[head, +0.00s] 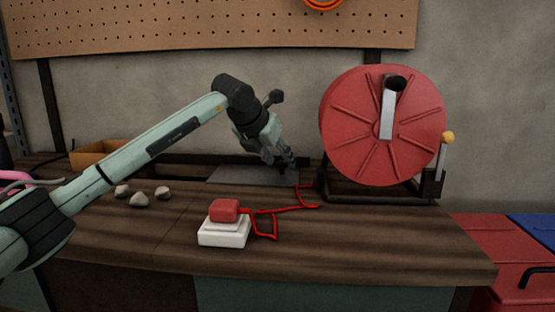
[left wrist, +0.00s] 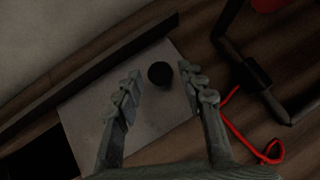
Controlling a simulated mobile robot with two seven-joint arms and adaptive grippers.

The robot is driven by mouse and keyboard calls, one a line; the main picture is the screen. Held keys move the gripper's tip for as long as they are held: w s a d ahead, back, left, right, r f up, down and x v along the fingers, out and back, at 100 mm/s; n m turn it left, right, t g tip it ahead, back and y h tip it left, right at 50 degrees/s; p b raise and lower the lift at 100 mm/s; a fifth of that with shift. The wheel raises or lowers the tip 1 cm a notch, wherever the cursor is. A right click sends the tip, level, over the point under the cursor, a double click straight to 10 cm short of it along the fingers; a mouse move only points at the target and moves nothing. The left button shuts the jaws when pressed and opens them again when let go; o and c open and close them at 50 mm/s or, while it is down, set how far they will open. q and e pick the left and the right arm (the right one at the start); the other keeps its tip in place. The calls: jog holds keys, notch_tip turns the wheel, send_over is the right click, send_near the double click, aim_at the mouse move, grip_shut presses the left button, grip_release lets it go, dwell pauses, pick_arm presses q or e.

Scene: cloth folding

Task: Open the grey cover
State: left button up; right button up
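The grey cover (head: 228,176) is a flat plate lying on the wooden bench top, left of the red reel. It also shows in the left wrist view (left wrist: 85,120), with a round black knob (left wrist: 160,73) on it. My left gripper (head: 283,162) is over the right part of the cover, pointing down. In the left wrist view my left gripper (left wrist: 163,84) is open, with its fingertips spread on either side of the knob. I cannot tell whether they touch it. In the head view the gripper hides the knob. My right gripper is not in view.
A large red reel (head: 350,140) on a dark stand is just right of the cover. A red cable (head: 290,210) runs to a white box with a red top (head: 224,232). Several stones (head: 140,198) lie left. A dark ledge (left wrist: 90,80) runs behind the cover.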

pick_arm(q)
jog(key=shift+o, duration=0.2)
jog(key=v, duration=1.2)
jog(key=shift+a, duration=0.1)
